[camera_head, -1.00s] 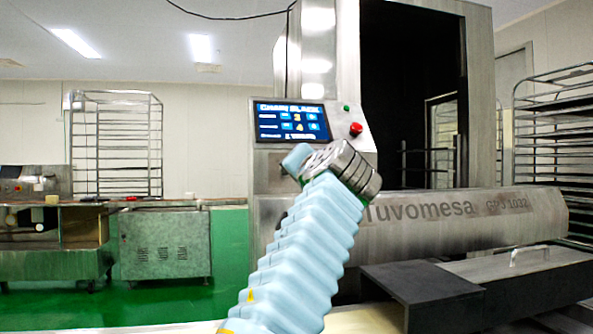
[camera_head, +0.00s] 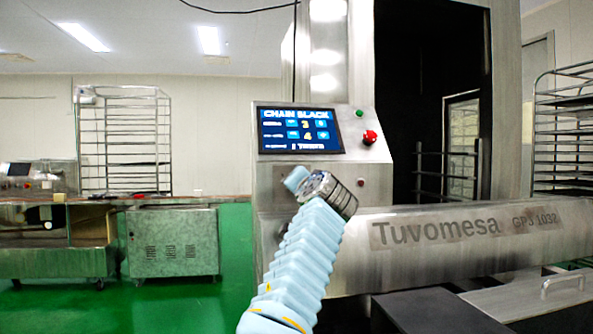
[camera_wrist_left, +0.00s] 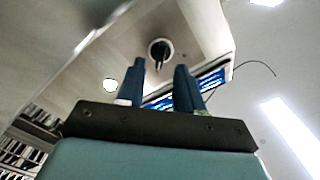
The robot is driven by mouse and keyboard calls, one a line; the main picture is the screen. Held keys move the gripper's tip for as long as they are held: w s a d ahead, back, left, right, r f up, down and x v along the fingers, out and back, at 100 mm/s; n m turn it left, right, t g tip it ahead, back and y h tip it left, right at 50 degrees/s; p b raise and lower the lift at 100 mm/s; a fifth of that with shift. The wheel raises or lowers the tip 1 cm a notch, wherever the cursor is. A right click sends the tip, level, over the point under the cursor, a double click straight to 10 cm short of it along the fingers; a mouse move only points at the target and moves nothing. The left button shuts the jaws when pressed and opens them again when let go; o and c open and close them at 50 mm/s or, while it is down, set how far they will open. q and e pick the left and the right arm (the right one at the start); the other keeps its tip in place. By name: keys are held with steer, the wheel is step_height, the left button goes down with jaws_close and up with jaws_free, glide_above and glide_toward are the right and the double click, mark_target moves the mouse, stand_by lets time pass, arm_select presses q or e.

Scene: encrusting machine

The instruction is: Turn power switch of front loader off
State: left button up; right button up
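The power switch (camera_wrist_left: 160,50) shows in the left wrist view as a black rotary knob on a round base, set in the machine's light metal panel. Its handle points roughly up and down in that picture. My left gripper (camera_wrist_left: 158,67) is open and empty, with its two dark blue fingers apart just below the knob in the picture. I cannot tell whether they touch it. In the head view my left arm (camera_head: 304,252) reaches up to the front loader's control column (camera_head: 268,205). The knob cannot be made out there. My right gripper is in neither view.
The column carries a lit screen (camera_head: 300,131), a red button (camera_head: 369,137) and a green light (camera_head: 359,113). A metal beam (camera_head: 470,230) marked Tuvomesa extends right. Dark boxes (camera_head: 430,312) stand low at right. Green floor (camera_head: 170,300) is open at left.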

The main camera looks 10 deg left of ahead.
arm_select(q)
steer(key=p+x, duration=0.1)
steer(key=x, duration=0.1)
steer(key=shift+w+a+r, duration=0.1)
steer(key=shift+w+r, duration=0.05)
steer(key=shift+w, duration=0.1)
steer(key=shift+w+a, duration=0.15)
steer(key=shift+w, duration=0.2)
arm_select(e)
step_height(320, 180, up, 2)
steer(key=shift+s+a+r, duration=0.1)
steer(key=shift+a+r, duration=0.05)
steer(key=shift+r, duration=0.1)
arm_select(q)
jaws_close()
